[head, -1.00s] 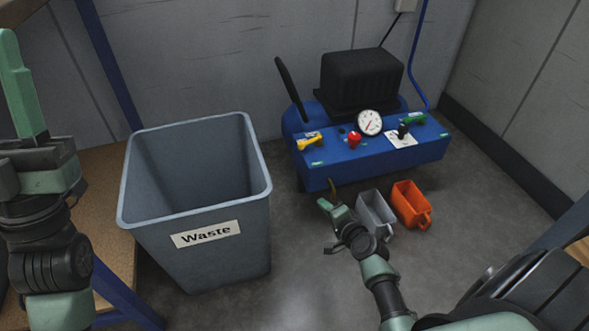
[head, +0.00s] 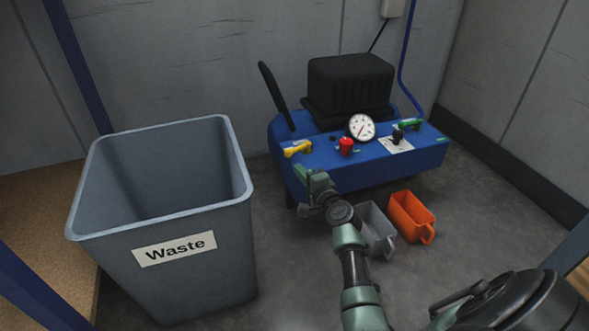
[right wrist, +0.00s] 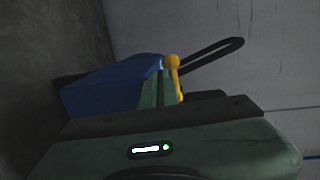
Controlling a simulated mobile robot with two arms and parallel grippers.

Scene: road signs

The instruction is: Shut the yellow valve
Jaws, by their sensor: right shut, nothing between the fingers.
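The yellow valve (head: 297,149) is on the left end of the blue compressor's (head: 385,160) top, its handle lying roughly level across the picture. My right gripper (head: 305,174) is shut and empty, just in front of and below the valve in the head view. In the right wrist view the yellow valve (right wrist: 175,76) shows just beyond the tips of the shut green fingers (right wrist: 158,90), which hide part of it. I cannot tell whether they touch. My left gripper is out of view.
A red knob (head: 346,146), a gauge (head: 361,127), a black valve (head: 398,136) and a green valve (head: 410,124) share the compressor top. A grey waste bin (head: 190,285) stands left. A grey scoop (head: 378,232) and an orange scoop (head: 408,217) lie on the floor.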

